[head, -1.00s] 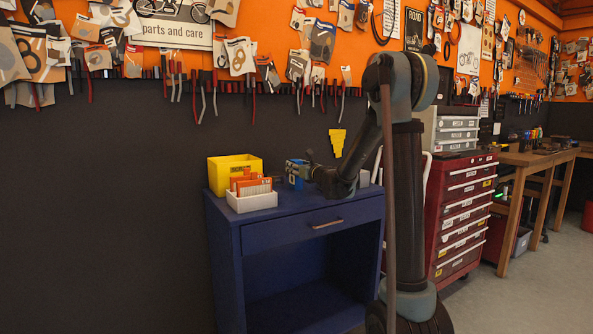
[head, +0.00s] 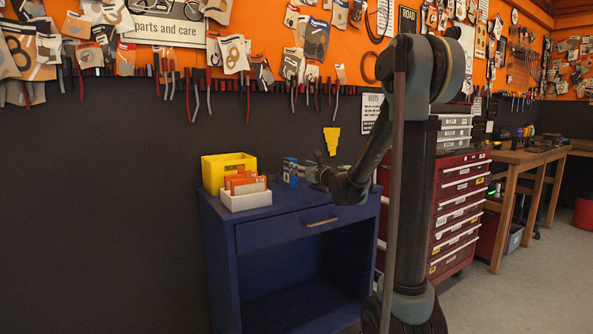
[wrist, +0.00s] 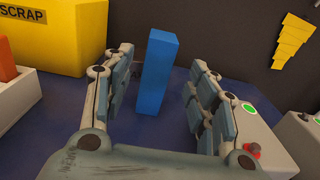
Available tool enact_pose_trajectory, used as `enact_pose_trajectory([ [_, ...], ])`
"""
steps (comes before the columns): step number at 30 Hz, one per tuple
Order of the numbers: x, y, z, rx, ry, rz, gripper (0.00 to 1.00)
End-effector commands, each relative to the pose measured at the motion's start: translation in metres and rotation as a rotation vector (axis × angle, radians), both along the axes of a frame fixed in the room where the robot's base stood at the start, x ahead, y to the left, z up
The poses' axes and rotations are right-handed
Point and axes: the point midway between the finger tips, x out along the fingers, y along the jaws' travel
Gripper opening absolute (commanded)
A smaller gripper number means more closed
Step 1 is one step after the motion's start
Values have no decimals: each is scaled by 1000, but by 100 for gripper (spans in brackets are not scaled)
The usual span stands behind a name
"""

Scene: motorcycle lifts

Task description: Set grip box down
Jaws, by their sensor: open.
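The grip box, a tall blue block (wrist: 158,70), stands upright on the dark blue cabinet top in the wrist view. My gripper (wrist: 163,62) is open, with one finger on each side of the box and visible gaps between them and it. In the head view the box (head: 290,172) stands near the back of the cabinet (head: 272,212), right of the white tray. There my gripper (head: 314,172) reaches towards it from the right. The box's base meets the cabinet top.
A yellow bin marked SCRAP (wrist: 60,40) and a white tray (head: 246,200) holding orange packets stand left of the box. A grey device with a green button (wrist: 250,125) sits right of my fingers. The dark wall is behind. The cabinet's front top is clear.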

Motion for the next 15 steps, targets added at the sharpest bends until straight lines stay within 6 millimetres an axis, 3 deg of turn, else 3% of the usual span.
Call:
enact_pose_trajectory([
  [6,-19,-13,0,0,0,-1,53],
  [15,-28,-16,0,-21,-8,6,53],
])
